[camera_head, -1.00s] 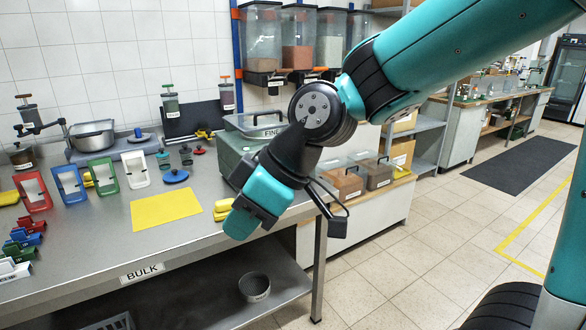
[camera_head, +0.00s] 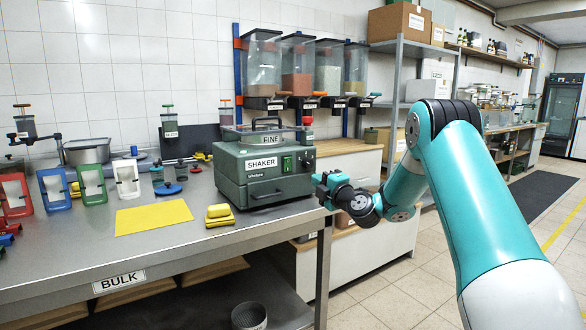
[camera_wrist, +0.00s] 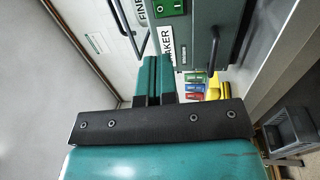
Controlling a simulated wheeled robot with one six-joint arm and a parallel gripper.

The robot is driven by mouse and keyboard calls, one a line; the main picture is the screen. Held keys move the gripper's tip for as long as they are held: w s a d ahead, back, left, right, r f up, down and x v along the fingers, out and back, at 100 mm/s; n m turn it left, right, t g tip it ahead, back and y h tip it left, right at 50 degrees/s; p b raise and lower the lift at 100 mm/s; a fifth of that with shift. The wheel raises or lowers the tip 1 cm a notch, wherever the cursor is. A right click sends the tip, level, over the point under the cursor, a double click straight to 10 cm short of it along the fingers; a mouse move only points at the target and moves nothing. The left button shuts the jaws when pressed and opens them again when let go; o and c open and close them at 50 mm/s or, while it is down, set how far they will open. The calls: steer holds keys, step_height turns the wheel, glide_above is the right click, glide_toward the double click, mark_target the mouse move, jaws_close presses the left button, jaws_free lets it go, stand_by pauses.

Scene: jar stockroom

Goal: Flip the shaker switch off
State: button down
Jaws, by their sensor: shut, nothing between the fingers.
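The shaker (camera_head: 232,184) is a dark green box on the right end of the steel table. Its front has a white SHAKER label, a small green switch (camera_head: 287,164) and a dial to the right. The switch also shows at the top of the wrist view (camera_wrist: 169,7); its position, on or off, is too small to tell. My gripper (camera_head: 322,184) is shut and empty, just right of the shaker's front corner. In the wrist view its closed teal fingers (camera_wrist: 154,75) point toward the shaker front, and the switch lies beyond them, slightly right.
Coloured frames (camera_head: 92,184) stand at the table's left. Jar dispensers (camera_head: 298,67) hang behind. The shaker's handles stick out in the wrist view. Floor is open at the right.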

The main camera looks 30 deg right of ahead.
mark_target(289, 161)
steer(key=w+p, duration=0.1)
steer(key=w, duration=0.3)
steer(key=w+r+p, duration=0.1)
steer(key=w+p, duration=0.1)
steer(key=w, duration=0.3)
steer(key=w+r+p, duration=0.1)
steer(key=w+p, duration=0.1)
steer(key=w, duration=0.3)
steer(key=shift+a, duration=0.3)
